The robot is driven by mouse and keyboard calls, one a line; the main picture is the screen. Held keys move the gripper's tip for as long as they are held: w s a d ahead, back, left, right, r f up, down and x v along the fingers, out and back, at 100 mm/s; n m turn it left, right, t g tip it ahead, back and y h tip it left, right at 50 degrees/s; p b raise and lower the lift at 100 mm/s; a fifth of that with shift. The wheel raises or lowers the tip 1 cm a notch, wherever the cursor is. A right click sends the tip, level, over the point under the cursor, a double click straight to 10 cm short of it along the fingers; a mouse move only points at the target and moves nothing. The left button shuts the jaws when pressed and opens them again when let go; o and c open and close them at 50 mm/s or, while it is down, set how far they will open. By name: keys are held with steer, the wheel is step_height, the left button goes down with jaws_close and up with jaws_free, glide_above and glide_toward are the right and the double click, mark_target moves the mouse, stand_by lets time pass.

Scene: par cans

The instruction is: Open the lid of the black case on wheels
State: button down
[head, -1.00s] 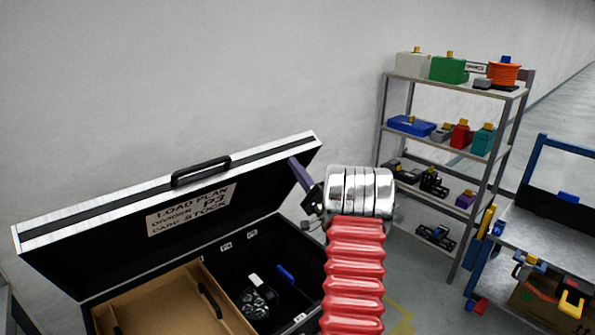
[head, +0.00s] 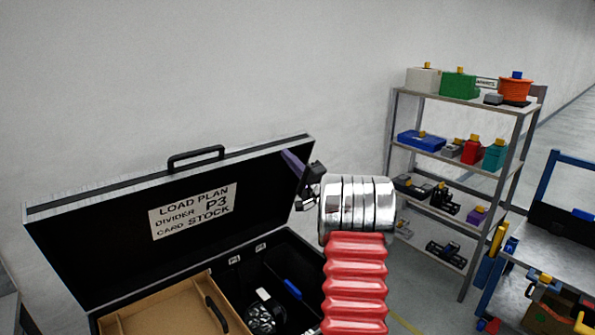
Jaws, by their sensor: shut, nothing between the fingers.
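The black case (head: 70,315) stands at the lower left in the head view, its wheels out of view. Its lid (head: 110,250) is raised and stands steeply near the wall, with a black handle (head: 196,157) on its upper edge and a load plan label (head: 194,211) on its inner face. My gripper (head: 292,162) is shut and empty, at the lid's upper right corner. Its dark purple fingers overlap the lid's inner side; I cannot tell whether they touch it. My arm hides part of the case's right side.
Inside the case are a brown tray (head: 160,305), a black round lamp (head: 263,318) and a blue item (head: 292,288). A metal shelf (head: 462,103) with several coloured boxes stands to the right. A blue-framed cart (head: 560,240) stands at the far right.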

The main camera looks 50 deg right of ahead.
mark_target(285, 144)
steer(key=f+x, duration=0.1)
steer(key=x, duration=1.5)
steer(key=shift+w+f+g, duration=0.2)
steer(key=shift+w+g, duration=0.2)
steer(key=shift+w, duration=0.25)
steer(key=s, duration=0.4)
steer(key=s+a, duration=0.1)
steer(key=s, duration=0.7)
steer(key=shift+s+a+f, duration=0.15)
steer(key=shift+a+f, duration=0.05)
steer(key=shift+f, duration=0.05)
steer(key=shift+s+a, duration=0.2)
steer(key=shift+s, duration=0.6)
steer(key=shift+f, duration=0.1)
